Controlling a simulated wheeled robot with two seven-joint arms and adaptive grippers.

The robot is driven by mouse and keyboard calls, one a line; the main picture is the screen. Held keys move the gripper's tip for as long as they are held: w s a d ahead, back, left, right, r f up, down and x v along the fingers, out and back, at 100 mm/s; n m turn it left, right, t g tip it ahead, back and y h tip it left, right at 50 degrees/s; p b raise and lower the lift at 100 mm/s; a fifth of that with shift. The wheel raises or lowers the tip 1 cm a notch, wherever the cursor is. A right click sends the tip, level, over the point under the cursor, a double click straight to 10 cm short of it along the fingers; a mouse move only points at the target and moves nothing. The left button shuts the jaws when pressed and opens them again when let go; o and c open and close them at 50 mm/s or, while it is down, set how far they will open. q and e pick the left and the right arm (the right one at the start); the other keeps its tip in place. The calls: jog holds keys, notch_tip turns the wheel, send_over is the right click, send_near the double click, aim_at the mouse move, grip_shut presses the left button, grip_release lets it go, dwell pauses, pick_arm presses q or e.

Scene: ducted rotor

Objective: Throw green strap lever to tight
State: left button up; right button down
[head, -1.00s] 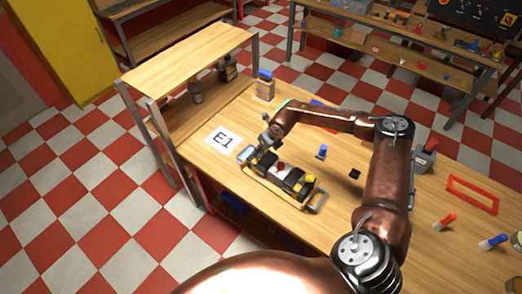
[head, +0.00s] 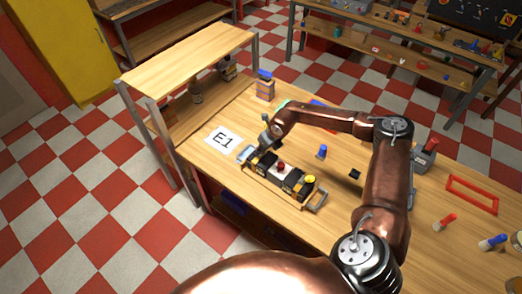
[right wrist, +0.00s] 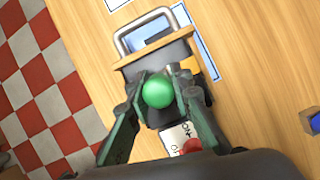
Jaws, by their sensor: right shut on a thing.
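The ducted rotor unit (head: 282,176) lies on the wooden bench, a dark body on a base with a metal handle at each end. In the right wrist view the green round knob of the strap lever (right wrist: 158,91) sits between the fingers of my right gripper (right wrist: 160,95), which is shut on it. The lever's shaft is hidden under the knob. In the head view my right gripper (head: 266,140) is over the unit's far-left end, and the green knob is hidden there. A red knob (head: 281,167) and a yellow knob (head: 310,178) show on the unit. My left gripper is not in view.
A white card marked E1 (head: 222,139) lies left of the unit. A blue-topped block stack (head: 265,85) stands behind it. A blue-capped peg (head: 322,152), a black piece (head: 355,174) and a red frame (head: 472,194) are to the right. A wooden shelf (head: 188,57) stands at the bench's left end.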

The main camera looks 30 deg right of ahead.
jog(key=shift+w+a+g+h, duration=0.1)
jog(key=shift+w+g+h, duration=0.15)
jog(key=shift+g, duration=0.35)
jog(key=shift+w+a+g+h, duration=0.1)
jog(key=shift+w+g+h, duration=0.15)
jog(key=shift+g, duration=0.35)
jog(key=shift+w+a+f+g+h+b, duration=0.1)
jog(key=shift+w+g+h+b, duration=0.1)
jog(key=shift+g+b, duration=0.25)
jog(key=shift+w+a+f+g+h+b, duration=0.1)
jog(key=shift+g+h+b, duration=0.15)
jog(key=shift+g, duration=0.4)
jog(key=g+b, duration=0.2)
jog(key=b, duration=0.1)
jog(key=g+h+b, duration=0.1)
jog(key=shift+w+f, duration=0.25)
jog(key=shift+w, duration=0.05)
jog(key=shift+a+r+g+b, duration=0.15)
jog(key=shift+g+b, duration=0.25)
jog(key=shift+b, duration=0.6)
jog(key=c, duration=1.9)
grip_release()
jog(key=shift+w, duration=0.1)
jog(key=shift+o, duration=1.1)
